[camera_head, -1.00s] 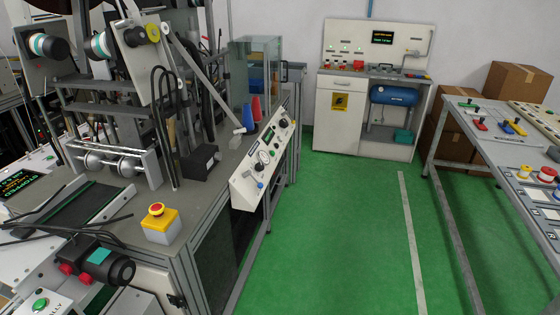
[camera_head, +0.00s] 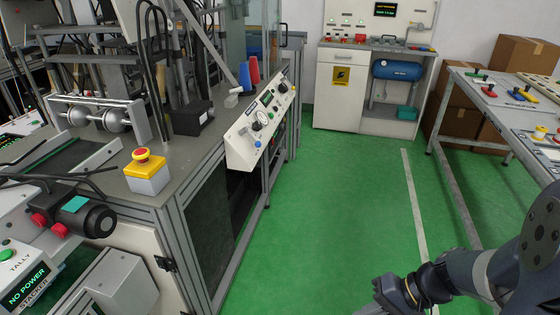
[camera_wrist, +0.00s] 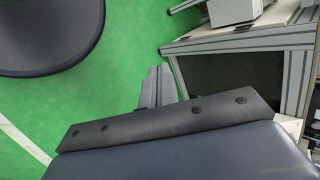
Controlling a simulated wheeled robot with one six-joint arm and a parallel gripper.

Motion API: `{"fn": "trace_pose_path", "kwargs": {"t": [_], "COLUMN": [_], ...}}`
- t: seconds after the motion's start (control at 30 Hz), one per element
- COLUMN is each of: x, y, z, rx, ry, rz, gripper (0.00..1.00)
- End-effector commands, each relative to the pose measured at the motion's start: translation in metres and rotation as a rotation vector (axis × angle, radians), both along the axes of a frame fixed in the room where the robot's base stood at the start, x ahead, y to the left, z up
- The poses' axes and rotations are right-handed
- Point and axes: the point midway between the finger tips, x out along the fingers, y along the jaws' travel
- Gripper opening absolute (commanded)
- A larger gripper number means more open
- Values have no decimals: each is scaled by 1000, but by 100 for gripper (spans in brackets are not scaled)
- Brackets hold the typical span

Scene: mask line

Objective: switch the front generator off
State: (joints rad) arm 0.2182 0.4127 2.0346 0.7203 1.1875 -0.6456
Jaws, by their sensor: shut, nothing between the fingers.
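No generator can be told by a readable label. A white sloped control panel (camera_head: 240,150) with knobs, a dial and small switches is on the aisle side of the machine in the head view. Its switch positions are too small to read. My gripper (camera_head: 372,305) is low at the bottom right of the head view, over the green floor and apart from the panel. In the wrist view my gripper (camera_wrist: 156,84) shows as narrow grey fingers, shut and empty. The machine's metal frame (camera_wrist: 250,42) is beyond them at the right.
A yellow box with a red emergency button (camera_head: 147,172) stands on the machine's near corner. A display (camera_head: 26,287) reads NO POWER. A white cabinet (camera_head: 335,105) is at the back, and a table (camera_head: 475,105) with coloured parts is at the right. The green aisle between is clear.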

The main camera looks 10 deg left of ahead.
Motion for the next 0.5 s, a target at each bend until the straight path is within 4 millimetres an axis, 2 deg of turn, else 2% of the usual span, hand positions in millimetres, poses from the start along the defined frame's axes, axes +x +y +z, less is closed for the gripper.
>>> {"fn": "trace_pose_path", "kwargs": {"t": [0.03, 0.27, 0.5], "x": [12, 66, 117], "y": [0, -2, -19], "z": [-32, -113, -211], "rx": [57, 306, 526], "ry": [11, -20, -120], "rz": [-17, -111, -260], "gripper": [0, 0, 0]}}
